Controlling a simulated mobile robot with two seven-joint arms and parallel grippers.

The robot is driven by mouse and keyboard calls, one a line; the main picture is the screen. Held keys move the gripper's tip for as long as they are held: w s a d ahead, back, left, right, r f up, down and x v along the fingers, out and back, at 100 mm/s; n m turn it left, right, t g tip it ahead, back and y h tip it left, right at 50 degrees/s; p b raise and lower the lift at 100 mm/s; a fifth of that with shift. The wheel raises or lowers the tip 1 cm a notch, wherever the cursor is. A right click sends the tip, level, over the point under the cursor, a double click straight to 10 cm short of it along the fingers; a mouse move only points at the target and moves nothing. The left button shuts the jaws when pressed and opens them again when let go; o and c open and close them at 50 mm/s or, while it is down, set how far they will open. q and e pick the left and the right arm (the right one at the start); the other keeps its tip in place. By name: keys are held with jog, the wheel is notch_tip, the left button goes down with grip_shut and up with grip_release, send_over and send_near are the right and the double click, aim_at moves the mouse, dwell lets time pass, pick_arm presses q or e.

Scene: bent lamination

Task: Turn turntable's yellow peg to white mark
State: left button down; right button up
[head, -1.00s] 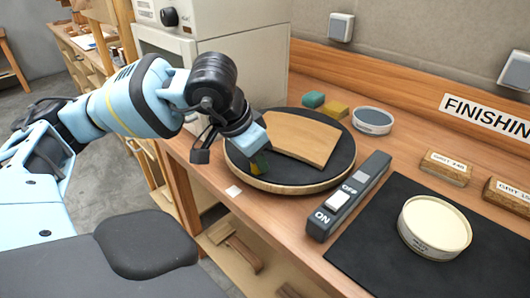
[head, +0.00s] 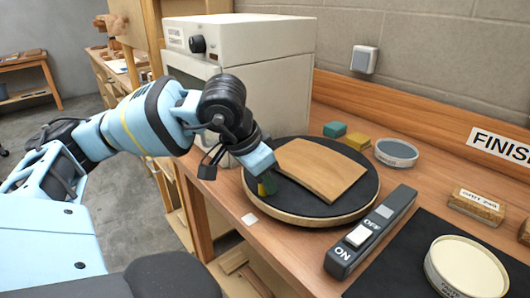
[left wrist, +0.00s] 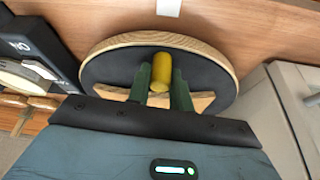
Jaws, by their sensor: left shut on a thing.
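The turntable (head: 345,204) is a round disc with a black top and a pale wooden rim on the bench. Its yellow peg (left wrist: 162,68) stands near the rim, between the green fingers of my left gripper (left wrist: 160,88). In the head view the left gripper (head: 267,184) reaches down at the disc's left front, shut on the peg, which is mostly hidden there. The white mark (head: 250,219) is a small square on the bench just outside the rim. It also shows in the left wrist view (left wrist: 169,7), close beyond the peg. My right gripper is out of view.
A curved wooden piece (head: 322,168) lies on the turntable. An ON/OFF switch box (head: 370,232) is in front right, beside a black mat (head: 405,285) with a round tin (head: 466,268). A pale oven-like box (head: 265,65) stands behind left. Small blocks and a dish (head: 397,152) sit behind.

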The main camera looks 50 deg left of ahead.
pick_arm(q)
jog(key=shift+a+r, duration=0.1)
jog(key=shift+a, duration=0.05)
jog(key=c, duration=1.3)
grip_release()
jog(key=shift+o, duration=0.2)
jog(key=v, duration=0.7)
jog(key=shift+s+r+p, duration=0.2)
jog(key=shift+r+p, duration=0.1)
jog(key=shift+p, duration=0.05)
